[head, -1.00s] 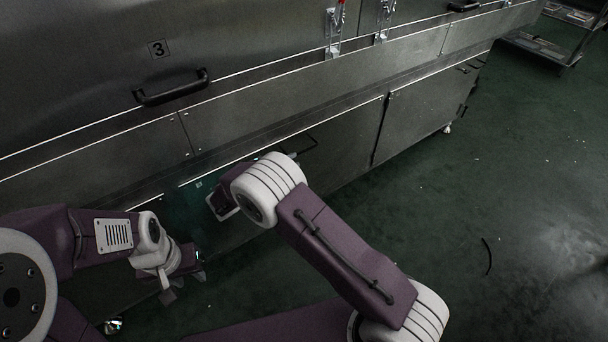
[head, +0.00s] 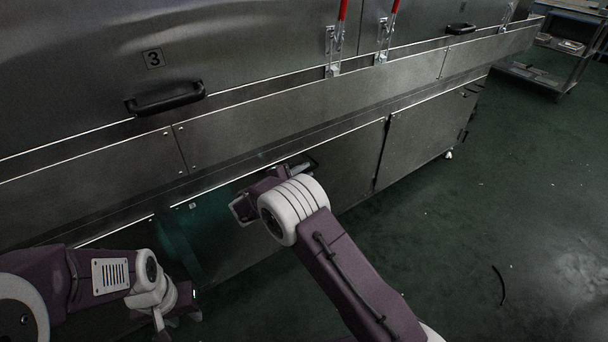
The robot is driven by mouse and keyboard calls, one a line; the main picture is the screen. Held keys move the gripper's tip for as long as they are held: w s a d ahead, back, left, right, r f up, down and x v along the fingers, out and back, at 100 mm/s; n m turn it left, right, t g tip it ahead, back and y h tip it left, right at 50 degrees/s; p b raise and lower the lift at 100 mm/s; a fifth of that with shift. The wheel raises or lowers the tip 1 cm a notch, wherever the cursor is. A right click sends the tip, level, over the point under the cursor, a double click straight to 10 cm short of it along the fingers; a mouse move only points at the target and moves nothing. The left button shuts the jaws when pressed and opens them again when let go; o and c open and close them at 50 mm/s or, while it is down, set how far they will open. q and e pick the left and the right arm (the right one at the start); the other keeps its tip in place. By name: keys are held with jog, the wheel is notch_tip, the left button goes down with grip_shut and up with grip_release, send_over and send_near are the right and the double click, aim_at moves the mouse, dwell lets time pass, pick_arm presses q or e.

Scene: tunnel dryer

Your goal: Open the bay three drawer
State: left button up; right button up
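The bay three drawer front (head: 345,160) is a flat dark steel panel low on the dryer, under the bay marked 3. Its dark bar handle (head: 313,165) shows only in part, behind my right gripper. My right gripper (head: 298,168) is at the handle; my own wrist hides most of its fingers. I cannot tell whether they touch or surround the bar. My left gripper (head: 165,328) hangs low at the left, away from the handle. Its fingers are dark and small, so its opening is unclear. The drawer front looks flush with the dryer.
A number 3 plate (head: 153,59) and a black door handle (head: 165,99) are above. Red-handled latches (head: 334,45) stand right of it. A cabinet door (head: 425,125) adjoins the drawer. The green floor at right is open, with a metal cart (head: 550,65) at the back.

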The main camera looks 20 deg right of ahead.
grip_shut()
dwell(1.3)
